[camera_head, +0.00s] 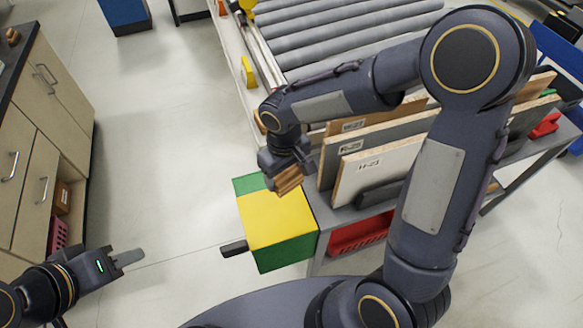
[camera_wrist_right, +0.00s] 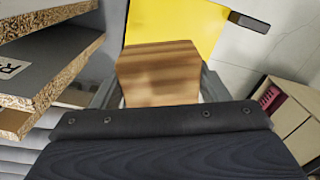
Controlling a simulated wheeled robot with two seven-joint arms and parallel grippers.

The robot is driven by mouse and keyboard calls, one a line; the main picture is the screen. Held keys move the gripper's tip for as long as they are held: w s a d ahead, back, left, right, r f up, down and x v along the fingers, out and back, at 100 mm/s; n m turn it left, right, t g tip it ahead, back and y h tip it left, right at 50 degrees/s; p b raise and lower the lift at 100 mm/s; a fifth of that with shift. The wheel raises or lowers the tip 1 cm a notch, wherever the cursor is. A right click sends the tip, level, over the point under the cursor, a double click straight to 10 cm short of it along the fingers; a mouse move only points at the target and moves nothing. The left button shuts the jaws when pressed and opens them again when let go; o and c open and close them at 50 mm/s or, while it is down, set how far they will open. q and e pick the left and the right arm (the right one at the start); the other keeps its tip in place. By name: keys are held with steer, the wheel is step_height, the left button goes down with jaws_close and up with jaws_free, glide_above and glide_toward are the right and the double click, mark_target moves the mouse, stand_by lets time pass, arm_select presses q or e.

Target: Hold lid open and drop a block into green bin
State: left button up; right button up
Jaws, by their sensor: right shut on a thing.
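The green bin (camera_head: 289,254) stands at the near end of the grey rack. Its yellow lid (camera_head: 272,223) lies flat over most of the top and looks shut, and also shows in the right wrist view (camera_wrist_right: 196,22). A dark handle (camera_head: 234,248) sticks out from the lid's left side. My right gripper (camera_head: 287,176) is shut on a striped wooden block (camera_head: 290,183), held above the bin's far edge; the block fills the middle of the right wrist view (camera_wrist_right: 158,73). My left gripper (camera_head: 130,257) is empty, left of the handle and apart from it; its finger gap is unclear.
Labelled boards (camera_head: 376,170) stand upright in the rack just right of my right gripper. A red crate (camera_head: 360,233) sits below them. A roller conveyor (camera_head: 340,35) is behind. Wooden cabinets (camera_head: 40,140) line the left side. The floor between cabinets and bin is clear.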

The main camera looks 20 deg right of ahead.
steer(key=shift+w+a, duration=0.15)
steer(key=shift+w, duration=0.05)
steer(key=shift+f+b, duration=0.8)
steer(key=shift+f, duration=0.05)
arm_select(q)
steer(key=f+b, duration=0.2)
steer(key=f, duration=0.1)
steer(key=f+b, duration=0.1)
steer(key=f, duration=0.1)
steer(key=shift+w, duration=0.25)
arm_select(e)
step_height(320, 180, down, 5)
arm_select(q)
steer(key=shift+c, duration=0.2)
